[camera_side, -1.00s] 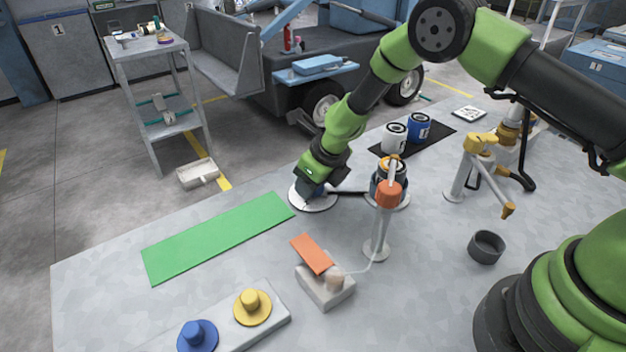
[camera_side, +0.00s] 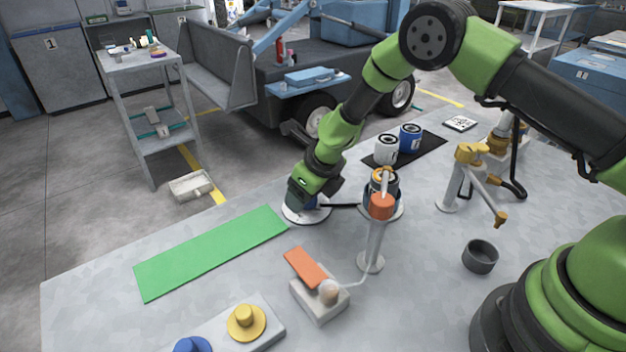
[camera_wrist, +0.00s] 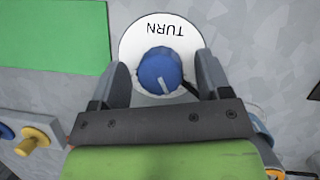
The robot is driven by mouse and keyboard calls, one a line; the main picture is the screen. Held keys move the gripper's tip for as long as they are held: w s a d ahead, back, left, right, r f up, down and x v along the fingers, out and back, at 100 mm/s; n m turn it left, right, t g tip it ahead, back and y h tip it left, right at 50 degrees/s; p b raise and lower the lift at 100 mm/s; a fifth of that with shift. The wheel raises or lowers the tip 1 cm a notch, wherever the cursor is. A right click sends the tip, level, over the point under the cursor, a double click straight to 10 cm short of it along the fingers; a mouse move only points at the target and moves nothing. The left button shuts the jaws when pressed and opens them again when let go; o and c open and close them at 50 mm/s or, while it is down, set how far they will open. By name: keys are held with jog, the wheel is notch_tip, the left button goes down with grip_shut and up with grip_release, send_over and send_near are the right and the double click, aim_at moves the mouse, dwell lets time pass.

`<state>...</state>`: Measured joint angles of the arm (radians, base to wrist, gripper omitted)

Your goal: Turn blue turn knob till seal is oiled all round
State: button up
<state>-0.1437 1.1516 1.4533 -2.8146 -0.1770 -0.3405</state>
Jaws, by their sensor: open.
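The blue turn knob (camera_wrist: 160,72) with a white pointer line stands on a white disc marked TURN (camera_wrist: 137,42) in the wrist view. In the side view the white disc (camera_side: 291,213) shows under my gripper (camera_side: 305,205). My gripper (camera_wrist: 163,75) is open, with one finger on each side of the knob and a gap to it. A dark arm runs from the disc to a filter canister (camera_side: 378,199) with a dark side, partly hidden behind an orange-headed dispenser (camera_side: 382,207). The seal's oil state cannot be made out.
An orange lever (camera_side: 305,267) on a grey block stands in front. A green mat (camera_side: 210,252) lies left. A yellow knob (camera_side: 245,321) sits on a grey plate at the front. White (camera_side: 386,150) and blue (camera_side: 410,138) cans stand behind on a black mat.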

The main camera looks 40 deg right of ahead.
jog(key=v, duration=0.9)
jog(key=shift+r, duration=0.1)
jog(key=w+d+r+m+t+h, duration=0.2)
jog(key=w+d+r+m+h, duration=0.1)
jog(key=w+m, duration=0.35)
jog(key=w+d+r+m+t+h, duration=0.3)
jog(key=w+d+m, duration=0.15)
jog(key=m, duration=0.35)
jog(key=s+a+f+m+g+y, duration=0.1)
jog(key=s+a+m+g, duration=0.1)
jog(key=m+g, duration=0.1)
jog(key=s+a+f+m+g+y, duration=0.2)
jog(key=s+a+m+g, duration=0.1)
jog(key=s+a+f+m+g+y, duration=0.1)
jog(key=s+a+f+m+g, duration=0.1)
jog(key=a+m+g, duration=0.1)
jog(key=shift+s+f+m+y, duration=0.15)
jog(key=shift+s+m+y, duration=0.1)
jog(key=shift+y, duration=0.15)
jog(key=shift+a+f, duration=0.15)
jog(key=shift+f, duration=0.05)
notch_tip(320, 180, down, 9)
jog(key=shift+f, duration=0.25)
